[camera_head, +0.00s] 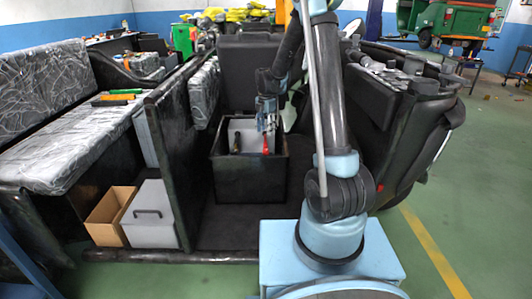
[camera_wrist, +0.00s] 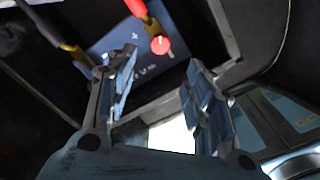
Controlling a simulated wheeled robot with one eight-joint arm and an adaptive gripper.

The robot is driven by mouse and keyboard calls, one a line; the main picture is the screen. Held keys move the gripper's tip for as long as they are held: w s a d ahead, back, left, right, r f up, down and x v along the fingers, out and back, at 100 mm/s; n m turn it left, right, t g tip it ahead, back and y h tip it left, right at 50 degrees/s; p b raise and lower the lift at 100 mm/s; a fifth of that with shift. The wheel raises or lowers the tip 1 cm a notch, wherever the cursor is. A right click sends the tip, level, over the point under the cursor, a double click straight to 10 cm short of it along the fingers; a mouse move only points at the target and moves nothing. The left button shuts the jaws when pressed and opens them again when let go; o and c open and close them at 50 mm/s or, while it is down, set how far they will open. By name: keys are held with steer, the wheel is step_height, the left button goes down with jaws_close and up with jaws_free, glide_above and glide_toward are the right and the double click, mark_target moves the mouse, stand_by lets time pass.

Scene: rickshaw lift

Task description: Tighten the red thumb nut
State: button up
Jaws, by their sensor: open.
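The red thumb nut (camera_wrist: 160,45) shows in the wrist view as a small round red knob at the end of a brass clamp, on a grey-blue battery (camera_wrist: 128,43). A red lead end (camera_wrist: 136,7) joins that clamp. My gripper (camera_wrist: 160,66) is open, and the nut appears just beyond the gap between its fingertips; the exact distance is unclear. In the head view my gripper (camera_head: 267,121) hangs over the open black battery box (camera_head: 250,185). A red part (camera_head: 266,146) shows below the fingers, too small to tell nut from lead.
A second brass clamp (camera_wrist: 75,52) with a dark lead sits to the left on the battery. The box rim and walls surround it closely. A black panel (camera_head: 172,130) stands left of the box, and a seat (camera_head: 65,115) with tools lies farther left.

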mark_target(266, 151)
step_height(266, 151, down, 12)
steer(key=shift+f, duration=0.2)
stand_by(0.4)
steer(key=shift+c, duration=0.4)
steer(key=c, duration=1)
